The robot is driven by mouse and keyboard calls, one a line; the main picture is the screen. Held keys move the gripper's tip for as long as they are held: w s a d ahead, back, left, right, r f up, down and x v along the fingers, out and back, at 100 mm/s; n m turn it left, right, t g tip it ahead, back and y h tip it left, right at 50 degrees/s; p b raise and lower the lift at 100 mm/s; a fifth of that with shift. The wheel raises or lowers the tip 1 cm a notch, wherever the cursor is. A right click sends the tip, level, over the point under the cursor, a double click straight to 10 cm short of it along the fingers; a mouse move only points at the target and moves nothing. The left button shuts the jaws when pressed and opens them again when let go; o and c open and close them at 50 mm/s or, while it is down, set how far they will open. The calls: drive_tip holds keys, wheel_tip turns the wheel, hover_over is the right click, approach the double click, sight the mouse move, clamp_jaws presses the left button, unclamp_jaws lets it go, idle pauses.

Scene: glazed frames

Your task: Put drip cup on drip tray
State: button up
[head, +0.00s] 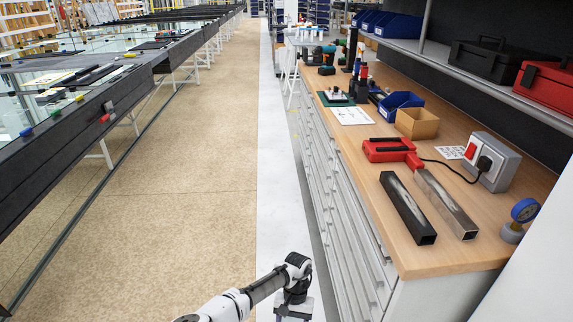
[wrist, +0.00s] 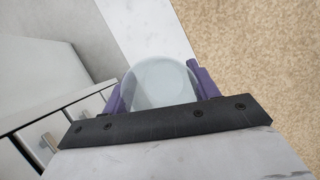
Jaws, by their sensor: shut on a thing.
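My gripper (wrist: 155,78) shows in the wrist view with a purple finger on each side of a pale, translucent round cup (wrist: 162,90). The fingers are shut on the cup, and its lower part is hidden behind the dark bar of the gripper. In the head view my gripper (head: 294,309) is at the bottom edge, over the floor to the left of the workbench drawers; the cup cannot be made out there. I cannot pick out a drip tray in either view.
A wooden workbench (head: 455,130) runs along the right, with two metal tubes, a red tool (head: 390,151), a cardboard box (head: 417,124), a socket box (head: 490,161) and a gauge (head: 520,218). Glass-topped dark tables stand left. The aisle (head: 200,160) between is clear.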

drive_tip(key=f+n, duration=0.1)
drive_tip(key=s+a+f+n+h, duration=0.1)
drive_tip(key=shift+s+a+f, duration=0.1)
drive_tip(key=shift+s+f, duration=0.15)
drive_tip(key=shift+f, duration=0.1)
drive_tip(key=shift+r, duration=0.1)
drive_tip(key=r, duration=0.1)
drive_tip(key=w+r, duration=0.1)
drive_tip(key=r, duration=0.1)
drive_tip(key=d+r, duration=0.1)
drive_tip(key=shift+w+d+r, duration=0.1)
drive_tip(key=shift+w+r, duration=0.05)
drive_tip(key=shift+r, duration=0.25)
drive_tip(key=shift+w+a+r, duration=0.1)
drive_tip(key=shift+a+r, duration=0.15)
drive_tip(key=shift+r, duration=0.55)
drive_tip(key=shift+w+a+r, duration=0.15)
drive_tip(key=shift+a+r, duration=0.1)
drive_tip(key=shift+r, duration=0.5)
drive_tip(key=shift+w+a+r, duration=0.1)
drive_tip(key=shift+a+r, duration=0.15)
drive_tip(key=shift+r, duration=0.55)
drive_tip(key=shift+w+a, duration=0.1)
